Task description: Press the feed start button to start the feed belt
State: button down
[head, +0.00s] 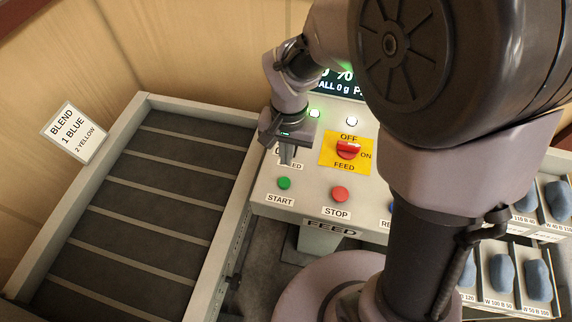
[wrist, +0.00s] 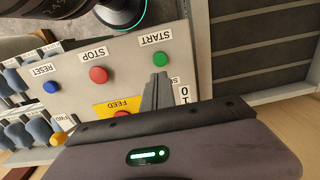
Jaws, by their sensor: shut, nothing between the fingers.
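The green feed start button (head: 284,183) sits on the front of the grey control panel (head: 310,205), above its START label. It also shows in the wrist view (wrist: 160,59), upside down with the panel. My gripper (head: 286,160) is shut and empty, with its fingers pointing down at the panel. In the head view the fingertips are just behind the start button. In the wrist view the fingertips (wrist: 160,78) lie just below the button in the picture. I cannot tell the exact height gap. The feed belt (head: 140,205) is dark with light cross slats and carries nothing.
The red stop button (head: 340,194) is right of start. A red rotary switch (head: 348,149) sits on a yellow FEED plate behind it. A blue reset button (wrist: 51,87) is farther along. Blue pillow-like items (head: 501,272) fill bins at right. A blend sign (head: 75,131) stands left.

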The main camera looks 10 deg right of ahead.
notch_tip(320, 180, up, 4)
jog(key=shift+f+p, duration=0.25)
jog(key=shift+p, duration=0.05)
dwell(0.5)
